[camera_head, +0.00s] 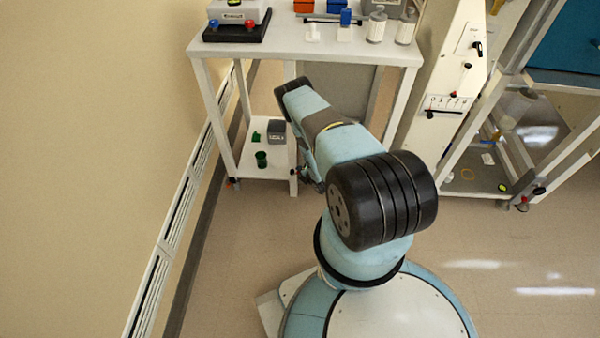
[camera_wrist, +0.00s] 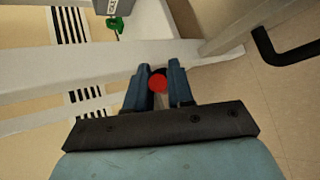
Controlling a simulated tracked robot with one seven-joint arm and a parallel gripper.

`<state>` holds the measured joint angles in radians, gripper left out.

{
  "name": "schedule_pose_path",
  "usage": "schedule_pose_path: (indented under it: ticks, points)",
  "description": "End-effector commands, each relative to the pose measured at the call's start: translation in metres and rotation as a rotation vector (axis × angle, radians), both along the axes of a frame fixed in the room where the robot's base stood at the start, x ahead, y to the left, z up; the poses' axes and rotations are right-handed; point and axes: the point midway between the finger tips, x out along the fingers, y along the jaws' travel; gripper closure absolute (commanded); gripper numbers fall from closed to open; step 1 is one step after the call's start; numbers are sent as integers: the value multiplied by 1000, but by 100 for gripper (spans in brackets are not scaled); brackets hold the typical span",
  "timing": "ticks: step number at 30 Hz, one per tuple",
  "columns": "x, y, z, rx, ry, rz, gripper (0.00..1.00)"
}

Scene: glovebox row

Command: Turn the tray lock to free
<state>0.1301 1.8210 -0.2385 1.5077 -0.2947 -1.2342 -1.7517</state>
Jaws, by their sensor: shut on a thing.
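In the wrist view, my gripper (camera_wrist: 159,80) has its two dark blue fingers closed around a round red knob (camera_wrist: 158,83). A dark part shows just behind the knob between the fingertips. No label or free mark is readable here, so I cannot tell the position of the tray lock, or whether this knob belongs to it. A white rail (camera_wrist: 75,86) runs behind the fingers.
A white table (camera_head: 297,50) carries bottles and boxes. In the wrist view, a black bent bar (camera_wrist: 283,52) is at the right. A white frame (camera_head: 440,90) stands right of the table. Floor is clear at lower right.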

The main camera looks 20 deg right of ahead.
Motion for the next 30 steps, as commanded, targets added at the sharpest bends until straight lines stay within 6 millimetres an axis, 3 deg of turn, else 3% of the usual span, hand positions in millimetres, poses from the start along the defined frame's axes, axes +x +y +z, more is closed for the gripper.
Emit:
schedule_pose_path:
  ticks: [4,5,10,20,26,30]
  points:
    - [3,2,1,2,-4,2,100]
    - [3,2,1,2,-4,2,75]
    - [2,1,1,1,-4,1,59]
    - [-1,0,3,1,-4,1,58]
    - [-22,-2,17,1,0,1,58]
    - [-47,-5,31,0,1,0,58]
